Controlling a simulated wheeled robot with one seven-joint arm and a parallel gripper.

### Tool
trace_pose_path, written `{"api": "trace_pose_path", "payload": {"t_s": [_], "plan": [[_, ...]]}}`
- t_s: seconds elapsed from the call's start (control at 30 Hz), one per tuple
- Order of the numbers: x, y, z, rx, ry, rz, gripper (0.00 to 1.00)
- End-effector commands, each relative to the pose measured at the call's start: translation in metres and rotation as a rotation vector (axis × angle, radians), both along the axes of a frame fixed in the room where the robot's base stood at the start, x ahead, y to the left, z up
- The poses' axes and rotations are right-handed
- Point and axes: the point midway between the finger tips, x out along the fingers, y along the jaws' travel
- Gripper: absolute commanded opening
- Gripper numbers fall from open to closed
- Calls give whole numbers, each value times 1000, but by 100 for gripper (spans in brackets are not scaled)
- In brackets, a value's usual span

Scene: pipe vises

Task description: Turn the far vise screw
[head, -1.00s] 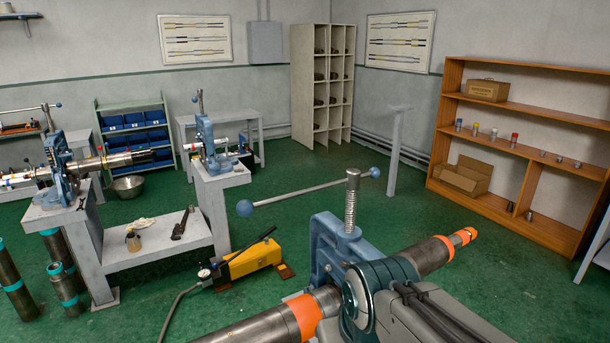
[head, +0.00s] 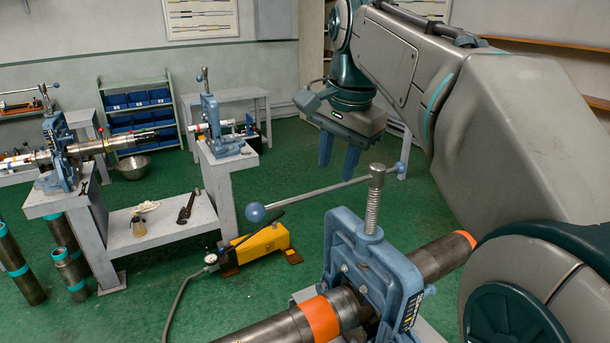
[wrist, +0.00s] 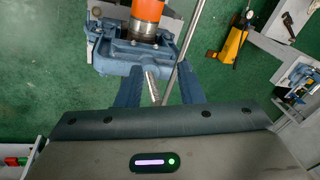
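My gripper (head: 338,168) hangs fingers down in the head view, above and behind the nearest blue vise (head: 388,262). Its two blue fingers are apart with nothing between them, apparently clear of the handle bar. The vise's threaded screw (head: 373,203) stands upright, with a long bar (head: 325,190) through its head and ball ends. The wrist view shows the screw (wrist: 152,86) and bar (wrist: 186,45) below, in line with the finger gap. Two more blue vises with screws stand farther away, on the left bench (head: 62,150) and middle bench (head: 212,125); which is the far one is unclear.
A pipe with orange bands (head: 322,318) runs through the nearest vise. A yellow pump (head: 258,245) with a hose lies on the green floor. A grey bench (head: 160,228) bears tools on its shelf. Open floor lies between the benches.

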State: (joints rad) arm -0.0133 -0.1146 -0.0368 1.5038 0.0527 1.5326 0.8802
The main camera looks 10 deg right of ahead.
Motion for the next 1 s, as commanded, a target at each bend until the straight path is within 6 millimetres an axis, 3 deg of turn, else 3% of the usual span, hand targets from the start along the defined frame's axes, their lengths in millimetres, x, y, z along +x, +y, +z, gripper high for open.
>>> {"api": "trace_pose_path", "payload": {"t_s": [0.1,0.2,0.47,0.67,1.0], "plan": [[19,-1,28,34,23,-137,34],[27,-1,44,56,39,-229,34],[35,-1,59,78,61,-332,34],[38,1,38,78,62,-335,34],[49,5,-24,77,62,-333,34]]}}
